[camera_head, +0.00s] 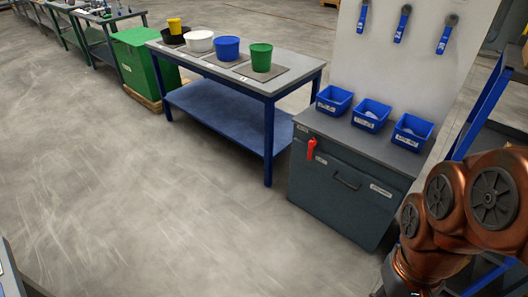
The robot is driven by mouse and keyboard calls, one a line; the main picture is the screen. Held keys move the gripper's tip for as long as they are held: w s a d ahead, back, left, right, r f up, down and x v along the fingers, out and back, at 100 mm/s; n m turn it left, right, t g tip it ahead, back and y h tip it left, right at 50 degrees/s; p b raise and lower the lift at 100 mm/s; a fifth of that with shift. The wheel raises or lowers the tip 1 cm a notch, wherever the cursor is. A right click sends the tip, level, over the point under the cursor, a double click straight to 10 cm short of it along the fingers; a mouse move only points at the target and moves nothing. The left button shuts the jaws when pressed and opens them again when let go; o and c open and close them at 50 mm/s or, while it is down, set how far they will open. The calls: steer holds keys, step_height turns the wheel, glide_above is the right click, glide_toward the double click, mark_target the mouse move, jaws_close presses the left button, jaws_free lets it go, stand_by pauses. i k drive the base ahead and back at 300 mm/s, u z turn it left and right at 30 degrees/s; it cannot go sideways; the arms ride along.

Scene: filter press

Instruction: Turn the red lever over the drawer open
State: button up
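The red lever (310,149) is on the upper left of the dark grey cabinet's front and hangs downward. The drawer (350,202) is the large front panel of that cabinet, with a dark bar handle (346,181) and a white label to the right. The drawer front looks flush with the cabinet. My copper-coloured arm shows at the lower right, to the right of the cabinet and apart from the lever. My gripper is outside the picture.
Several blue bins, one of them at the left (333,101), stand on the cabinet top. A blue-legged table (234,80) with buckets stands to its left. A white panel (420,60) with blue-handled valves rises behind. The floor (170,210) in front is clear.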

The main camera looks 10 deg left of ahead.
mark_target(312, 143)
steer(key=u, duration=0.45)
steer(key=i, duration=0.8)
steer(key=u, duration=0.85)
